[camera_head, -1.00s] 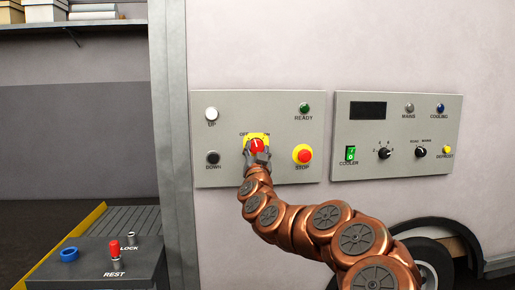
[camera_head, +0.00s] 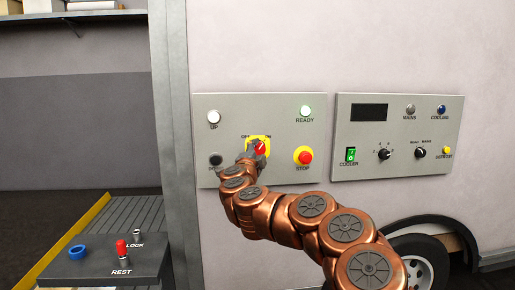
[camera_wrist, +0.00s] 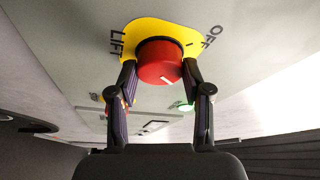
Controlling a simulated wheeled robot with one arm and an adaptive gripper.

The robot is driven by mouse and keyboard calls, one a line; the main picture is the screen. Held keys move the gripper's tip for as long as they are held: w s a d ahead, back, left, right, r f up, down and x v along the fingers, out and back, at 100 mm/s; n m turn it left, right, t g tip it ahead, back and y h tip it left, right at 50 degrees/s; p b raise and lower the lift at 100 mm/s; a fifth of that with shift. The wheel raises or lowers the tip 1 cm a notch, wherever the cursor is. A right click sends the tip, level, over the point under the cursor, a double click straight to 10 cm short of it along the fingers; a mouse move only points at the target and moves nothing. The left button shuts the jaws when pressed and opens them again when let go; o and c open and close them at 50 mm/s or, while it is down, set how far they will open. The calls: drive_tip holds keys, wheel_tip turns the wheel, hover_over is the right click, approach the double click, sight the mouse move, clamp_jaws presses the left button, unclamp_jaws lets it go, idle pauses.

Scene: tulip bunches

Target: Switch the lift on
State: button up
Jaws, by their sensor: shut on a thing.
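The red rotary lift switch (camera_head: 260,146) sits on a yellow plate on the left grey panel, between OFF and ON labels that my gripper partly covers. Its white mark slants towards the upper right in the head view. My gripper (camera_head: 254,155) is shut on the red switch. In the wrist view the red switch (camera_wrist: 160,62) lies between the fingertips of my gripper (camera_wrist: 160,72), with the words LIFT and OFF beside the yellow plate (camera_wrist: 190,38).
The same panel has a white UP button (camera_head: 213,117), a black DOWN button (camera_head: 215,159) and a red STOP button (camera_head: 304,156). A cooler panel (camera_head: 385,170) is at right. A small console (camera_head: 100,267) with a red-capped lever (camera_head: 121,247) is at lower left.

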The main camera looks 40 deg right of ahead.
drive_tip(key=shift+m+g+p, duration=0.4)
drive_tip(key=shift+m+p, duration=0.05)
drive_tip(key=shift+m, duration=0.55)
drive_tip(key=o, duration=1.2)
drive_tip(key=shift+c, duration=0.2)
drive_tip(key=shift+a, duration=0.1)
drive_tip(key=r+v, duration=0.1)
drive_tip(key=v, duration=1)
drive_tip(key=shift+s+a+f, duration=0.25)
drive_tip(key=shift+s+f, duration=0.05)
